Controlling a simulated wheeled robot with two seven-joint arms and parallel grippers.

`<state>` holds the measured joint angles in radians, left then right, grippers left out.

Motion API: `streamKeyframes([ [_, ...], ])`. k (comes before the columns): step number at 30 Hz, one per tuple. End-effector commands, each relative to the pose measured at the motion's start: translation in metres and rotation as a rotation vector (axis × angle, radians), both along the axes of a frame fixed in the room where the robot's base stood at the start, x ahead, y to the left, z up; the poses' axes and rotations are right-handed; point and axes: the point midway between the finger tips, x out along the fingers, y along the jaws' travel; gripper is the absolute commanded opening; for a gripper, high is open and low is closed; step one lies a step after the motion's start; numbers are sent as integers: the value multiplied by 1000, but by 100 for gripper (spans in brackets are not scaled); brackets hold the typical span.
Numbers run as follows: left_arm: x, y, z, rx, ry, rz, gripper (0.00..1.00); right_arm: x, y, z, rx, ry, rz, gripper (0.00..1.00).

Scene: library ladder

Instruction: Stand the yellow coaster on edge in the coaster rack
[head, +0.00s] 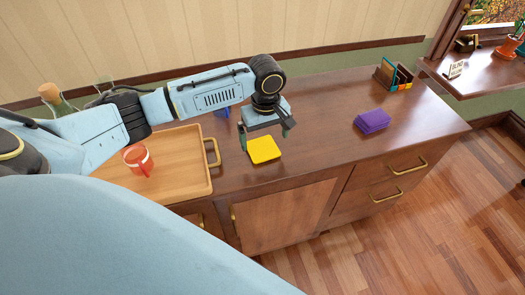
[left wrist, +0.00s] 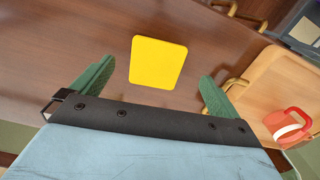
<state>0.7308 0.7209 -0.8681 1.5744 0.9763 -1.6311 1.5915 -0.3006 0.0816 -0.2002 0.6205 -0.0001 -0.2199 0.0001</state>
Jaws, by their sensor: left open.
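The yellow coaster (head: 264,150) lies flat on the brown cabinet top, near its front edge. In the left wrist view the coaster (left wrist: 158,62) shows whole, ahead of and between the green fingers. My left gripper (head: 267,135) is open and empty, just above the coaster and pointing down; its fingers (left wrist: 156,85) are spread wider than the coaster. The coaster rack (head: 393,75) stands at the back right of the cabinet top, with several coloured flat pieces upright in it. Its free slots are too small to make out. My right gripper is not in view.
A wooden tray (head: 203,180) with a red cup (head: 138,159) is at left. A purple stack (head: 372,121) lies between coaster and rack. A blue object (head: 222,111) is partly hidden behind my left arm.

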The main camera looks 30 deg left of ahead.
Motion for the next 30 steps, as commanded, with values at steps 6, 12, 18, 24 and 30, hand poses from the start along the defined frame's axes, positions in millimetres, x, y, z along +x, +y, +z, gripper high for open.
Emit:
streamKeyframes([
  [6,0,-1,-17,-1,1,-1,100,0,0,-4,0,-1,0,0],
  [12,0,-2,-48,0,0,-1,100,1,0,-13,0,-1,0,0],
  [18,0,-2,-63,0,-2,-2,100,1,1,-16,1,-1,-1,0],
  [24,0,-2,-62,0,-2,-3,100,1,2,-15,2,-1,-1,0],
  [30,0,-2,-62,0,-2,-2,74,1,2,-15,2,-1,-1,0],
])
